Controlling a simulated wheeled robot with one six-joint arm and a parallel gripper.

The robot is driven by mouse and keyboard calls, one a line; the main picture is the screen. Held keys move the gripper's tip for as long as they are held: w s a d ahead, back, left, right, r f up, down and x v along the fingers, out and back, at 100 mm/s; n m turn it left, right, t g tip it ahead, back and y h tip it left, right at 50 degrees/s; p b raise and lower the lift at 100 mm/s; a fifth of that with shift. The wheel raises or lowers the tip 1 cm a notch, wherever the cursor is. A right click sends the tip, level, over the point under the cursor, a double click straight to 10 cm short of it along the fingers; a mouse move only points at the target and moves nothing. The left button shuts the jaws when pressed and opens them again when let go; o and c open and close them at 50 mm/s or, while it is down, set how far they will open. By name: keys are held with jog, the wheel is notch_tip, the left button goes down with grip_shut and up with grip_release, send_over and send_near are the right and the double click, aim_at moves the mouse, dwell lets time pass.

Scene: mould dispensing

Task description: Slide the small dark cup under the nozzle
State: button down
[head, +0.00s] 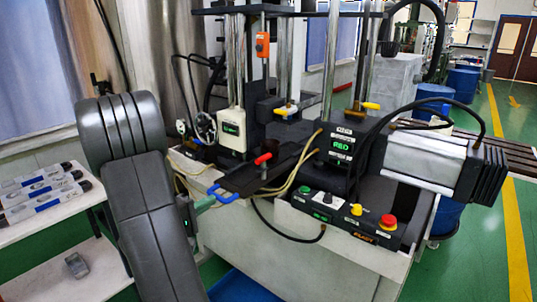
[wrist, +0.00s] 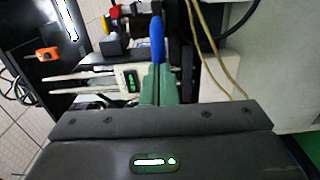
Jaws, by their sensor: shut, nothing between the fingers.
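My gripper (head: 206,203) has green fingers, which are shut with nothing between them. In the head view they are at the near end of a dark flat slide (head: 243,181) with a blue handle (head: 222,198). In the wrist view the shut fingers (wrist: 160,84) point at the blue handle (wrist: 157,38), right in front of their tips; I cannot tell if they touch. A dark cup-like shape (head: 290,152) is at the far end of the slide, behind a red-handled valve (head: 263,158). Its outline is unclear, and I cannot pick out the nozzle for certain.
A control panel with a red stop button (head: 388,222) sits on the machine's right front. Yellowish hoses (head: 298,172) run beside the slide. A white shelf (head: 40,210) with several tubes stands at left. Green floor (head: 490,200) is open at right.

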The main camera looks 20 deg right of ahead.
aim_at(228, 190)
dwell(0.3)
jog(key=shift+b+x, duration=1.9)
jog(key=shift+x, duration=2.15)
jog(key=shift+b+x, duration=0.45)
jog(key=shift+x, duration=0.4)
jog(key=shift+a, duration=0.1)
jog(key=b+v, duration=0.3)
jog(key=v, duration=0.4)
